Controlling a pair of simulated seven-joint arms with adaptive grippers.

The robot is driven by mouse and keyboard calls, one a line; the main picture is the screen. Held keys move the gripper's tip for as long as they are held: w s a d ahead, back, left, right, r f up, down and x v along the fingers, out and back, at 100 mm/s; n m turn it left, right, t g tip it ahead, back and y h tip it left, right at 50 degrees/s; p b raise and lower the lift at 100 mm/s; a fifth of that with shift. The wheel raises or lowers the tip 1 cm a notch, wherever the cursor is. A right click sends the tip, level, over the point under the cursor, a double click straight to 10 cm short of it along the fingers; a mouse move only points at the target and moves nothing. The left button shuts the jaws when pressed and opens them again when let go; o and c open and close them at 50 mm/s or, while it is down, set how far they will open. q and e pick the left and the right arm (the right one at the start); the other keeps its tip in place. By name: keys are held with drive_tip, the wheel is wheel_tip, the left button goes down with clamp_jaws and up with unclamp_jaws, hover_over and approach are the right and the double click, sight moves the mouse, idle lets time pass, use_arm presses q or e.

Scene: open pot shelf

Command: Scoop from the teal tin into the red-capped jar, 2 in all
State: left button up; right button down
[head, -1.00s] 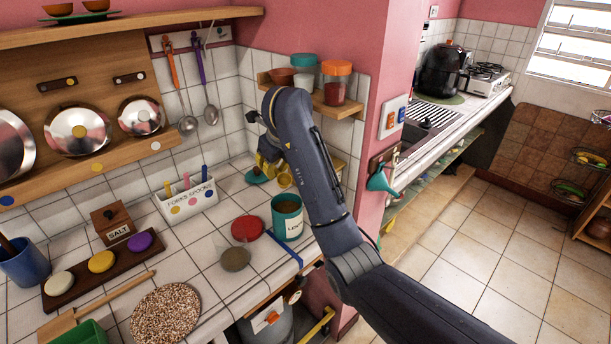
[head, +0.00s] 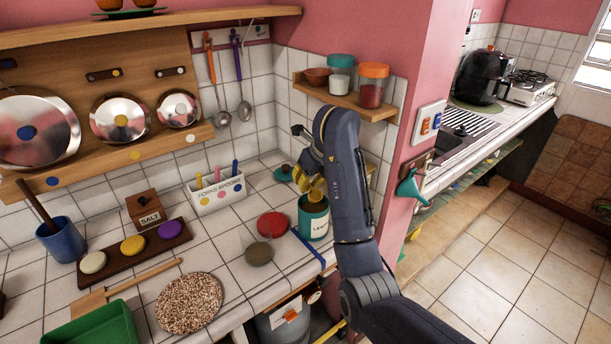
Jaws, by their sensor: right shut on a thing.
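The teal tin (head: 313,226) with a white label stands open near the front edge of the tiled counter. My right gripper (head: 308,182) is shut on a yellow thing (head: 317,190), which looks like a scoop and is at the tin's mouth. My right arm hides part of the gripper, so I cannot tell how deep the yellow thing reaches. A clear jar with an orange-red cap and red contents (head: 371,94) stands on the small wall shelf. No other red-capped jar shows; the counter behind my arm is hidden. My left gripper is not in view.
A red disc (head: 273,224) and a grey-olive disc (head: 259,254) lie left of the tin. A blue strip (head: 308,247) lies in front of it. A teal lid (head: 285,173) lies behind. The forks-and-spoons box (head: 217,196) stands further left. The small shelf (head: 345,102) juts out above.

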drive_tip(key=shift+s+d+f, duration=0.1)
drive_tip(key=shift+s+f, duration=0.05)
drive_tip(key=shift+f, duration=1.9)
drive_tip(key=shift+f, duration=0.15)
drive_tip(key=shift+r, duration=4.1)
drive_tip(key=shift+f, duration=0.1)
approach(307, 205)
drive_tip(key=shift+w+a+f, duration=0.7)
drive_tip(key=shift+w+f, duration=0.25)
drive_tip(key=shift+f, duration=0.1)
drive_tip(key=shift+w+a+f, duration=0.75)
drive_tip(key=shift+w+f, duration=0.15)
drive_tip(key=shift+f, duration=0.1)
drive_tip(key=shift+r, duration=0.1)
